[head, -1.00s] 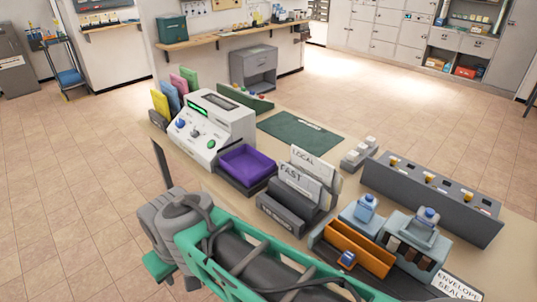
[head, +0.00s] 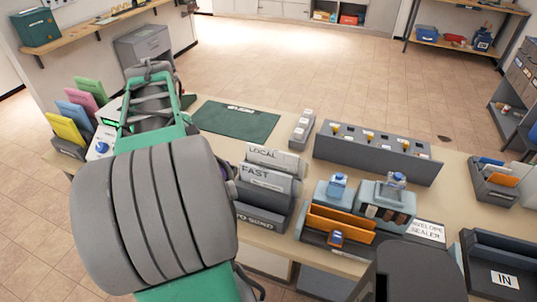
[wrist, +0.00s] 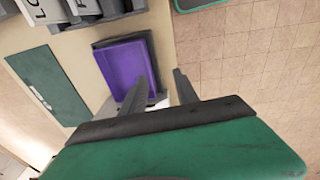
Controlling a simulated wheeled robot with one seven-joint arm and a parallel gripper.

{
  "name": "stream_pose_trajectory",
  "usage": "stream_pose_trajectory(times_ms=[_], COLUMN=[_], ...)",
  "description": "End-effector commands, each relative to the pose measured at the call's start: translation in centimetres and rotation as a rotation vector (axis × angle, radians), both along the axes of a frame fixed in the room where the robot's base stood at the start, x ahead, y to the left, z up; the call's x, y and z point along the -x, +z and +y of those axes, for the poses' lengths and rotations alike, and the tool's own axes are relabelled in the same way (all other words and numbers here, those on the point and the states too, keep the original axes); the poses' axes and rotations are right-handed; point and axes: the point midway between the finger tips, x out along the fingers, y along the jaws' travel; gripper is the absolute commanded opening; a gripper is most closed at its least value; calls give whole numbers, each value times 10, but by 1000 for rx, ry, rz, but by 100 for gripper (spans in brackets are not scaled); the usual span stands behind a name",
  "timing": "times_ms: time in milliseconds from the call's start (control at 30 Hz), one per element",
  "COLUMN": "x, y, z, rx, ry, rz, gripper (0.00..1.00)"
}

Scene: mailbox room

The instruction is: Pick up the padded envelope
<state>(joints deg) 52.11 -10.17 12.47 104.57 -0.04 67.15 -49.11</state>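I cannot pick out the padded envelope for certain. A flat purple piece (wrist: 124,68) lies in a dark tray (wrist: 152,48) on the table in the wrist view; I cannot tell whether it is an envelope or a liner. My gripper (wrist: 160,76) is open and empty, its two dark fingers apart. In the wrist view the fingers overlap the tray's near right corner, and the gap to it is unclear. In the head view my arm hides most of the tray and my fingertips cannot be made out.
A green mat (head: 236,122) lies behind the LOCAL and FAST sorter (head: 268,185). A long grey box (head: 376,150), an orange-fronted envelope sealer (head: 340,222) and an IN tray (head: 500,262) stand to the right. Coloured folders (head: 66,128) stand at the left. Floor behind the table is clear.

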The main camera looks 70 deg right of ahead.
Motion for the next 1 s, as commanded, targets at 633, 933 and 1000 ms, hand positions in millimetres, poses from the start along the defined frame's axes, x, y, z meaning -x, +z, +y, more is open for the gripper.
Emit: stream_pose_trajectory(times_ms=[633, 933, 1000], x=[207, 203, 203], y=[-8, -50, -51], z=[-153, -154, -154], rx=[-89, -84, -82], ry=[-40, -42, -42], rz=[63, 62, 63], gripper=[36, 36, 36])
